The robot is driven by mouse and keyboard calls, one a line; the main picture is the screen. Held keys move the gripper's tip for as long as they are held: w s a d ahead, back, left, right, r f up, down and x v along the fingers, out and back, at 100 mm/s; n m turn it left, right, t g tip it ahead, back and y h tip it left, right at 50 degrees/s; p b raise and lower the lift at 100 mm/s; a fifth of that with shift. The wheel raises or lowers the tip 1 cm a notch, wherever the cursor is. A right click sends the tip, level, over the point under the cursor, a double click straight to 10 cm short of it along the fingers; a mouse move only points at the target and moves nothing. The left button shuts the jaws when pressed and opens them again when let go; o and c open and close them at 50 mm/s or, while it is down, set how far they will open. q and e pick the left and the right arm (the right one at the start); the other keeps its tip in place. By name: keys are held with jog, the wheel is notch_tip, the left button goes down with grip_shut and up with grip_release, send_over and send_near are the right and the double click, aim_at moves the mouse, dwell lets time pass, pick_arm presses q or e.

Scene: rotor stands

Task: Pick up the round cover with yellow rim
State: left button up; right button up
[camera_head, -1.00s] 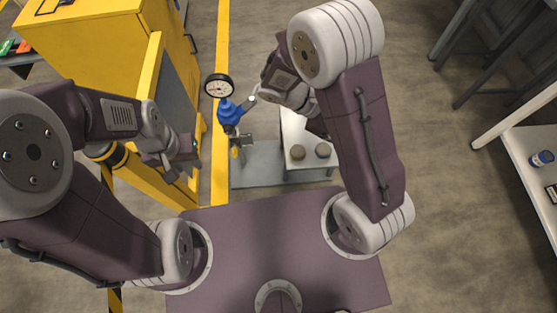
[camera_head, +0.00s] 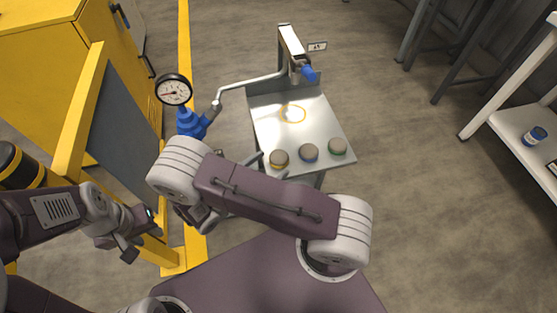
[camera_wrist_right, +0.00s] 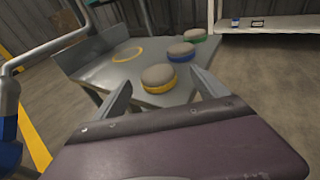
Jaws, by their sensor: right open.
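The round cover with yellow rim (camera_head: 279,158) lies on the near left corner of the grey metal stand. It has a grey-brown top, and in the right wrist view the cover (camera_wrist_right: 158,78) shows between and beyond my open fingers. My right gripper (camera_wrist_right: 161,76) is open and empty, pointing at it, with no visible contact. In the head view my right gripper (camera_head: 262,163) is partly hidden behind my forearm, just left of the cover. My left gripper (camera_head: 138,236) hangs at the left, away from the stand; its jaw opening is unclear.
A blue-rimmed cover (camera_head: 309,152) and a green-rimmed cover (camera_head: 337,146) sit right of the yellow one. A yellow ring (camera_head: 293,113) marks the stand top (camera_head: 325,130). A pipe with a pressure gauge (camera_head: 174,90) stands left. A yellow cabinet (camera_head: 55,45) is further left.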

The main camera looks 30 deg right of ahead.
jog(key=shift+w+d+f+b, duration=0.15)
jog(key=shift+d+b, duration=0.2)
jog(key=b+x, duration=0.1)
jog(key=x, duration=0.3)
jog(key=shift+w+b, duration=0.25)
jog(key=shift+b, duration=0.15)
jog(key=shift+d, duration=0.15)
jog(key=shift+r, duration=0.25)
jog(key=c, duration=1.6)
notch_tip(320, 180, up, 4)
jog(key=p, duration=0.3)
jog(key=shift+w+r, duration=0.1)
jog(key=shift+r, duration=0.1)
jog(key=s+d+r+p, duration=0.4)
jog(key=s+d+r, duration=0.15)
jog(key=s, duration=0.25)
notch_tip(320, 180, up, 4)
jog(key=n+t+y+p, duration=0.3)
jog(key=n+t, duration=0.1)
send_over(278, 157)
jog(key=a, duration=0.4)
notch_tip(278, 157, up, 19)
jog(key=p, duration=2.4)
jog(key=shift+w+r+h+p, duration=0.2)
jog(key=shift+r+h+p, duration=0.05)
jog(key=shift+h+p, duration=0.1)
